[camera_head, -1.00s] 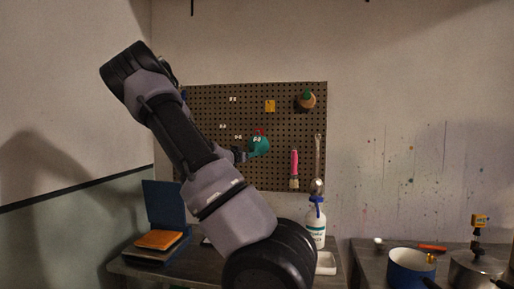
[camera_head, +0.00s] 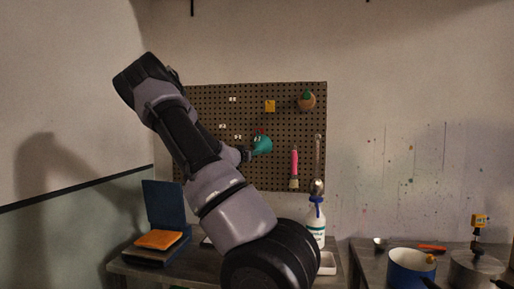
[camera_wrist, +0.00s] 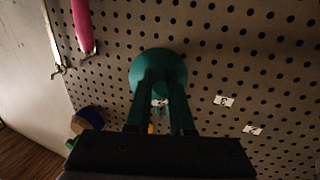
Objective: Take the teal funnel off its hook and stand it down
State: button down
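The teal funnel (camera_head: 263,146) is at the pegboard, just below a small red hook (camera_head: 259,131). It sits tilted, with its wide end to the right. My gripper (camera_head: 246,154) meets the funnel from the lower left. In the wrist view, the two fingers (camera_wrist: 160,88) reach onto the funnel, whose round wide part (camera_wrist: 154,62) shows beyond the fingertips. The fingers are a small gap apart and look closed on its narrow part, which they mostly hide. Whether the funnel is clear of the hook cannot be told.
The pegboard (camera_head: 215,110) also holds a pink-handled brush (camera_head: 294,165) and a ladle (camera_head: 317,165). A blue pot (camera_head: 410,268) stands right.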

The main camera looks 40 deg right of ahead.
jog(key=shift+r, duration=0.25)
dwell(0.4)
jog(key=shift+r, duration=0.3)
dwell(0.3)
jog(key=s+a, duration=0.5)
jog(key=shift+a, duration=0.4)
dwell(0.8)
jog(key=c, duration=1.1)
grip_release()
